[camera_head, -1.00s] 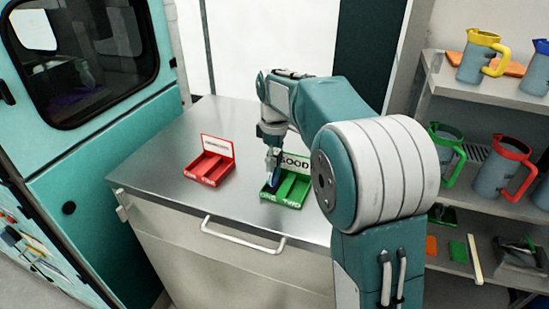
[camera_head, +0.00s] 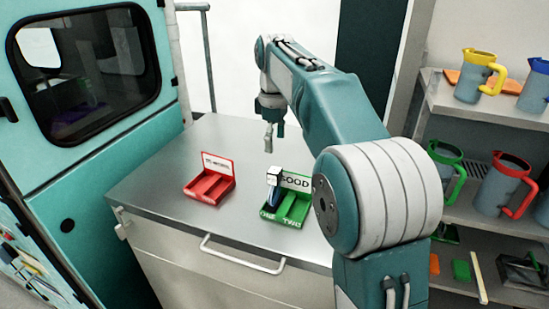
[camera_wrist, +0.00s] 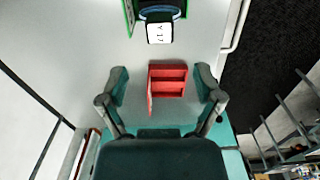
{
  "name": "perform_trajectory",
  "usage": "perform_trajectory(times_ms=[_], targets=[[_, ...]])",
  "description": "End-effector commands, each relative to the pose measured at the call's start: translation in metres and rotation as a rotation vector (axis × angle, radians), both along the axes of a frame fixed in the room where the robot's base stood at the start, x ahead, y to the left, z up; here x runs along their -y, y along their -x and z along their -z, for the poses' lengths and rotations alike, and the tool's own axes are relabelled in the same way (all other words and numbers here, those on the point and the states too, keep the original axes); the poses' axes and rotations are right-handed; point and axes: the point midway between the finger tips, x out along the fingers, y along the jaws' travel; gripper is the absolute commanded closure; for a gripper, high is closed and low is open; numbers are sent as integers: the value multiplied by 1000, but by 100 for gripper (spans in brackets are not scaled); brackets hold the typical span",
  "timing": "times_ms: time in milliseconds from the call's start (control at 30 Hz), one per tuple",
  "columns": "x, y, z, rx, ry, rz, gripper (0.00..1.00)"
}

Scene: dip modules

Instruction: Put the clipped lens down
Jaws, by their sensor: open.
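The clipped lens (camera_head: 273,186) stands in the left compartment, marked ONE, of the green GOOD tray (camera_head: 291,222). Its white tag shows upright at the top, with a dark blue part below it. In the wrist view the lens tag (camera_wrist: 159,32) reads "Y 17" at the top of the picture, by the green tray (camera_wrist: 129,14). My gripper (camera_head: 268,143) is above and behind the lens, apart from it. In the wrist view its two fingers (camera_wrist: 160,96) are spread wide with nothing held between them.
Shelves with jugs (camera_head: 480,75) stand to the right. The counter around the trays is clear.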

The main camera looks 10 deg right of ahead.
Motion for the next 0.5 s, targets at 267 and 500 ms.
perform_trajectory(times_ms=[267, 500], targets=[[0, 0, -13, -1, -1, 0, 16], [0, 23, -22, 39, -1, 71, 16]])
